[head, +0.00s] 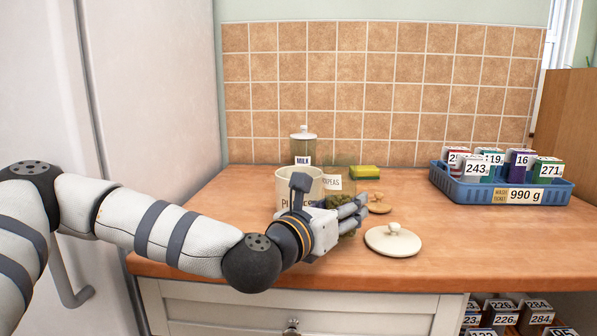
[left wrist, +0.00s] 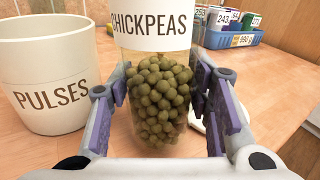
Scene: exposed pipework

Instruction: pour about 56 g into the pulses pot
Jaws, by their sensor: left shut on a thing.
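The cream pulses pot (head: 284,184) stands open at the left of the counter, upright; it also shows at the left of the left wrist view (left wrist: 45,75). My left gripper (head: 352,215) is shut on the clear chickpeas jar (head: 337,172), just right of the pot. In the left wrist view the jar (left wrist: 155,95) is upright between the two fingers, with olive-green round grains below its label. Its top is cut off there. A cream lid (head: 393,240) lies on the counter right of the gripper. My right gripper is not in view.
A milk jar (head: 303,147) stands behind the pot. A green and yellow sponge (head: 365,172) and a small wooden lid (head: 378,203) lie near the jar. A blue basket (head: 480,190) of numbered boxes sits at the right. The front right counter is clear.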

